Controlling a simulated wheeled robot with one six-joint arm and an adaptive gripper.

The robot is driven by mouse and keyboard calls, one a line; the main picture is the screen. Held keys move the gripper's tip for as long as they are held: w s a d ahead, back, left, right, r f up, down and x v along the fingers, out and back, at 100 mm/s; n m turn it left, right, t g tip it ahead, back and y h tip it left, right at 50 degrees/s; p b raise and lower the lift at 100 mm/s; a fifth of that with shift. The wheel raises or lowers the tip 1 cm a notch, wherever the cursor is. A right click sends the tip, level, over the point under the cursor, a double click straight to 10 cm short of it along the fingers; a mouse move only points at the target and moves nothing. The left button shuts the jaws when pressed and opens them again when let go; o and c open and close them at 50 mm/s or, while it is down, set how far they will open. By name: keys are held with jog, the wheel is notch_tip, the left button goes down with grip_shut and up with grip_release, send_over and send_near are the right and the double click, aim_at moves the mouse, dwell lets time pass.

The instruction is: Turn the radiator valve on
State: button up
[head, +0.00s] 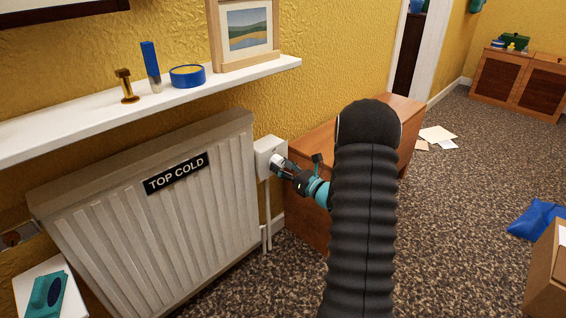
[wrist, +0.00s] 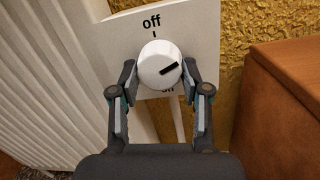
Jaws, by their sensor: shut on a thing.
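The radiator valve is a white box (head: 266,147) at the right end of the radiator (head: 150,215). Its round white knob (wrist: 156,60) shows in the wrist view. A black mark on the knob points to the right, between the "off" label above and the "on" label below. The "on" label is partly hidden by the knob. My gripper (head: 282,166) is shut on the knob, with one finger on each side; it also shows in the wrist view (wrist: 159,78).
A white shelf (head: 110,118) with small objects and a framed picture (head: 246,32) hangs above the radiator. A wooden cabinet (head: 306,222) stands close to the right of the valve. Papers (head: 437,134) and a blue item (head: 538,218) lie on the carpet. Carpet between them is clear.

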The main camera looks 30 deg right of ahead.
jog(key=m+p, duration=0.2)
jog(key=m, duration=0.1)
jog(key=m+h+p, duration=0.1)
jog(key=m, duration=0.1)
jog(key=shift+r, duration=0.25)
jog(key=shift+a+f+m+t+h+p, duration=0.1)
jog(key=shift+m+t+h+p, duration=0.2)
jog(key=shift+m+p, duration=1.35)
jog(key=shift+m+b, duration=0.45)
jog(key=shift+m, duration=0.3)
jog(key=o, duration=1)
jog(key=shift+o, duration=0.7)
jog(key=shift+f, duration=0.1)
jog(key=shift+s, duration=0.1)
jog(key=v, duration=1.1)
jog(key=shift+s, duration=0.4)
